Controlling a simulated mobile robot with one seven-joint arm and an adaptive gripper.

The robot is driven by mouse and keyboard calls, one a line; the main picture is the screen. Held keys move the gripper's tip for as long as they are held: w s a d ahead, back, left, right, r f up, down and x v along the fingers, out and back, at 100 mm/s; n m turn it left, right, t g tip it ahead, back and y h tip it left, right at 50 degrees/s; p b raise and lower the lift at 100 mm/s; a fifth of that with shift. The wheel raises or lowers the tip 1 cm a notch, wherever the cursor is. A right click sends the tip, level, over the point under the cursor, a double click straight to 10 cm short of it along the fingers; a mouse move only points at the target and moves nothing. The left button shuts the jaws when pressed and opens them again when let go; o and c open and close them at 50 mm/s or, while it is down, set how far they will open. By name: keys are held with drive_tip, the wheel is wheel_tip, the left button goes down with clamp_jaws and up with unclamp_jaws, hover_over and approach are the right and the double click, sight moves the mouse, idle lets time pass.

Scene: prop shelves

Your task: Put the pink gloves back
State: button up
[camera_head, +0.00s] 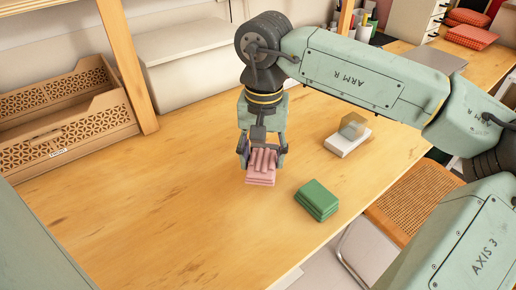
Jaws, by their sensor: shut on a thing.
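The pink gloves (261,169) are a folded stack at the middle of the wooden table. My gripper (262,160) points down over them, with its fingers on either side of the upper part of the stack. It is shut on the pink gloves. Their lower edge is at or just above the table top; I cannot tell if they touch it. The back of the stack is hidden behind my gripper.
A folded green stack (317,200) lies close by on the right. A white block with a clear amber piece (349,136) stands behind it. A wooden crate (66,128) sits at the left. Red folded stacks (471,36) lie at the far right. The table's left front is clear.

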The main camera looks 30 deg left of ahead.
sight(259, 147)
drive_tip(key=shift+w+a+p, duration=0.3)
drive_tip(key=shift+w+a, duration=0.9)
drive_tip(key=shift+a, duration=0.05)
drive_tip(key=shift+w+a+f, duration=0.25)
drive_tip(key=shift+w+a, duration=0.1)
wheel_tip(259, 147, down, 3)
drive_tip(key=shift+r+p, duration=0.1)
drive_tip(key=shift+p, duration=0.45)
drive_tip(key=shift+f, duration=0.3)
drive_tip(key=shift+f, duration=0.1)
drive_tip(key=shift+f+b, duration=0.2)
drive_tip(key=shift+b, duration=0.15)
drive_tip(key=o, duration=1)
drive_tip(key=shift+r, duration=0.1)
wheel_tip(259, 147, up, 12)
drive_tip(key=shift+r+b, duration=0.2)
drive_tip(key=shift+b, duration=0.3)
